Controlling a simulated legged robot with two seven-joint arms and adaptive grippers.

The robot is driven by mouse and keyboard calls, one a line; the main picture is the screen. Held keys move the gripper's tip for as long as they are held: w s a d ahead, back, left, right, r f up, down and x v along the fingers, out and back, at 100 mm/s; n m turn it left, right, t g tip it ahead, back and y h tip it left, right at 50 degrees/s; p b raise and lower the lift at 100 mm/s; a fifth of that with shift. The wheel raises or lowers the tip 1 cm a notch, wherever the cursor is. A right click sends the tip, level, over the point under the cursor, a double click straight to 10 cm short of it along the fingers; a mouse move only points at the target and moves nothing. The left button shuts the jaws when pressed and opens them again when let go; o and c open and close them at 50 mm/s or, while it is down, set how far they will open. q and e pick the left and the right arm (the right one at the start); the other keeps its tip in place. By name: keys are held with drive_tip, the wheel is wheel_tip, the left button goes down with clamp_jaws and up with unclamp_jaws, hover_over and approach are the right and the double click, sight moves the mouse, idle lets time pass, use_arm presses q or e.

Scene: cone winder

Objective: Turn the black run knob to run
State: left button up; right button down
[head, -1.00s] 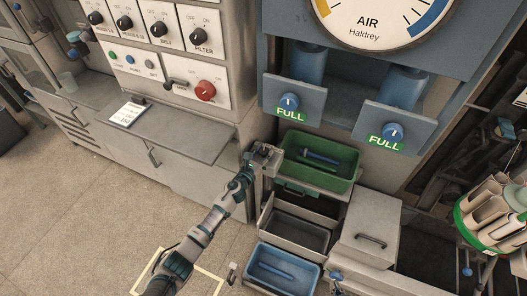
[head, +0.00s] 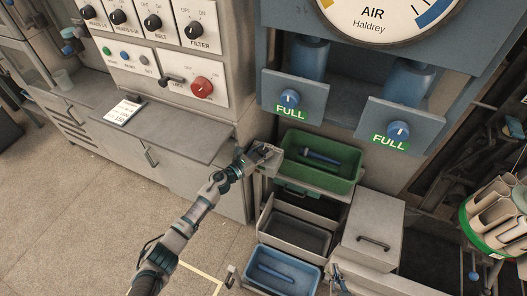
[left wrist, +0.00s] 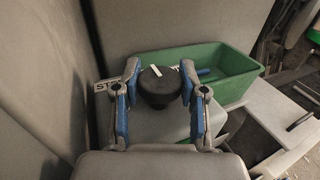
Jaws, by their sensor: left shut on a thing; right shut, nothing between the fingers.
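In the left wrist view the black run knob (left wrist: 160,86) has a white mark that points up and slightly left. A white label (left wrist: 106,84) beginning "ST" is left of it, partly hidden by a finger. My left gripper (left wrist: 160,101) is shut on the knob, with one blue-padded finger at each side. In the head view my left gripper (head: 262,157) is at a small grey box left of the green bin; the knob is not distinguishable there.
A green bin (head: 348,165) holding a blue item stands right beside my left gripper. A grey drawer (head: 268,222) and a blue tray (head: 254,281) lie below. A grey shelf (head: 190,143) and control panel are at left. Open floor lies left of my arm.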

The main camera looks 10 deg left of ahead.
use_arm(q)
drive_tip(key=o, duration=1.1)
drive_tip(key=shift+a, duration=0.1)
